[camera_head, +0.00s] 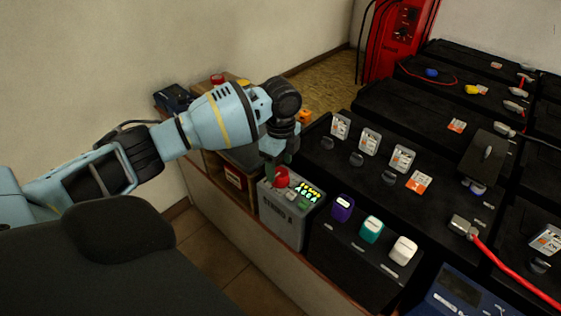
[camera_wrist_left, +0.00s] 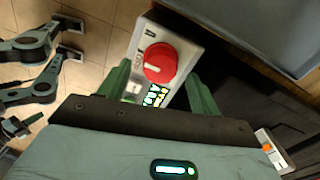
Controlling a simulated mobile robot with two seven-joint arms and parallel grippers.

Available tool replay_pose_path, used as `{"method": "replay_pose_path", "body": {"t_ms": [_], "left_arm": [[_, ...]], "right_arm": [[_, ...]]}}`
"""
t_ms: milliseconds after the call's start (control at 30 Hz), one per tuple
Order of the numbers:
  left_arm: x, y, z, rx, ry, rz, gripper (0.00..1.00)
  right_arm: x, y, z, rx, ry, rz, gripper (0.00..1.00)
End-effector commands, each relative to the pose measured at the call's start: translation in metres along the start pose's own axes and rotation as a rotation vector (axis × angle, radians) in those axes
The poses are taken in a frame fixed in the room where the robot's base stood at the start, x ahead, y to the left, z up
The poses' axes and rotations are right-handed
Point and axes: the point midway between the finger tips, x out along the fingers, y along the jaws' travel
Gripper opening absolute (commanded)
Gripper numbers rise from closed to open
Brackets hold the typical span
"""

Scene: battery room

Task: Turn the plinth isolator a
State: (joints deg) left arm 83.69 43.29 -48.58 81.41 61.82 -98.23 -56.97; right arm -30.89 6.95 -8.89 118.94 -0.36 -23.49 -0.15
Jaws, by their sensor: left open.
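The isolator is a grey box (camera_head: 285,215) marked "STRING A", with a red round knob (camera_head: 281,178) and a lit yellow-green display on its top. It stands at the near left end of the row. In the left wrist view the red knob (camera_wrist_left: 160,62) has a pale mark on its face and sits on the box's grey top (camera_wrist_left: 146,30). My left gripper (camera_head: 279,165) is open above the box. Its green fingers (camera_wrist_left: 157,72) stand on either side of the knob in the wrist view; I cannot tell whether they touch it.
Purple (camera_head: 342,208), teal (camera_head: 372,229) and white (camera_head: 403,250) capped pieces stand on a black case to the right. Black battery units with tags fill the right side. A red cable (camera_head: 515,272) runs at the lower right. A wooden box (camera_head: 233,178) stands left of the isolator.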

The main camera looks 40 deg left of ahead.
Motion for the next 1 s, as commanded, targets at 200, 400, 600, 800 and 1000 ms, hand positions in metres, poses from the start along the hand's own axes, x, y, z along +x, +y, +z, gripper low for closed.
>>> {"method": "replay_pose_path", "body": {"t_ms": [200,400,600,800,1000], "left_arm": [[0.020,0.000,0.000,0.001,0.000,0.000,0.64],[0.022,0.000,0.000,0.001,0.000,-0.001,0.64],[0.022,0.000,0.000,0.001,0.000,-0.001,0.53],[0.022,0.000,0.000,0.001,0.000,-0.001,0.27],[0.021,0.000,0.000,-0.003,0.000,0.000,0.19]], "right_arm": [[0.006,0.002,-0.011,-0.004,0.024,0.003,0.00],[0.006,0.002,-0.013,-0.004,0.028,0.003,0.00],[0.005,0.002,-0.011,-0.003,0.024,0.002,0.00],[0.005,0.002,-0.008,-0.003,0.019,0.002,0.00],[0.005,0.002,-0.007,-0.003,0.015,0.002,0.00]]}}
